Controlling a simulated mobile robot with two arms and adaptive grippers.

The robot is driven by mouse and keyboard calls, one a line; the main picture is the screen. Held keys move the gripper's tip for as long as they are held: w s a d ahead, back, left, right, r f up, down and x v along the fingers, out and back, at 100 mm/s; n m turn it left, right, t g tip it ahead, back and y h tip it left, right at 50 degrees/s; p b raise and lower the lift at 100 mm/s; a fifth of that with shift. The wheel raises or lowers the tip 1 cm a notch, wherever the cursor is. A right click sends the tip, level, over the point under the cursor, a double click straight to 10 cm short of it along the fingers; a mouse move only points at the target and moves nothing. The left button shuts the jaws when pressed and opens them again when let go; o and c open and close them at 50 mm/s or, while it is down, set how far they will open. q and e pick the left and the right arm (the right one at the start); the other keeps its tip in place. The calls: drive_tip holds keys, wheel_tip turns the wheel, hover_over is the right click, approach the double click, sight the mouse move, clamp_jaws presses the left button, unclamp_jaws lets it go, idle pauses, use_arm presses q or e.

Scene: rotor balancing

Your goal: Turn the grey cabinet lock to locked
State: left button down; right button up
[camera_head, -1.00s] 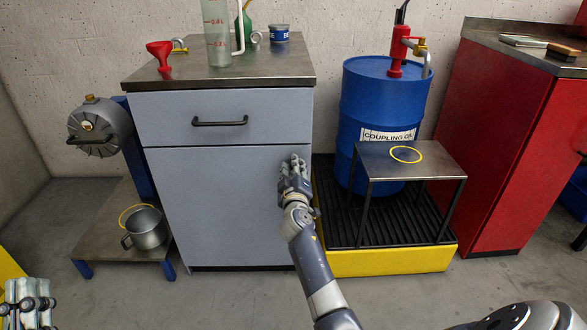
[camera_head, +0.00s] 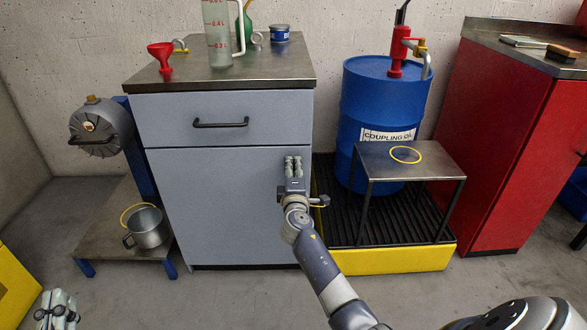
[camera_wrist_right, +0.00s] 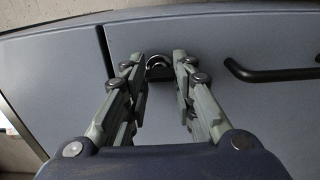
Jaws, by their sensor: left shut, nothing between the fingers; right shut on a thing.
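The grey cabinet (camera_head: 215,205) stands in the middle of the head view, with its drawer and door closed. In the right wrist view the cabinet lock (camera_wrist_right: 158,66) is a small round metal piece with a dark part below it, between my fingertips. My right gripper (camera_head: 293,164) is at the upper right of the cabinet door and is shut on the lock; it also shows in the right wrist view (camera_wrist_right: 158,78). The gripper hides the lock in the head view. I cannot tell the lock's setting. My left gripper (camera_head: 57,310) is shut and empty at the lower left, away from the cabinet.
A black drawer handle (camera_head: 221,123) sits above the door. A small steel table (camera_head: 432,168) and a blue drum (camera_head: 367,105) stand on a yellow-edged tray (camera_head: 392,258) right of my right arm. A metal mug (camera_head: 148,228) is on the low stand at left.

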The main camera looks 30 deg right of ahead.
idle(0.5)
drive_tip(key=o, duration=1.1)
drive_tip(key=shift+c, duration=0.2)
drive_tip(key=v, duration=1.2)
drive_tip(key=shift+s, duration=0.1)
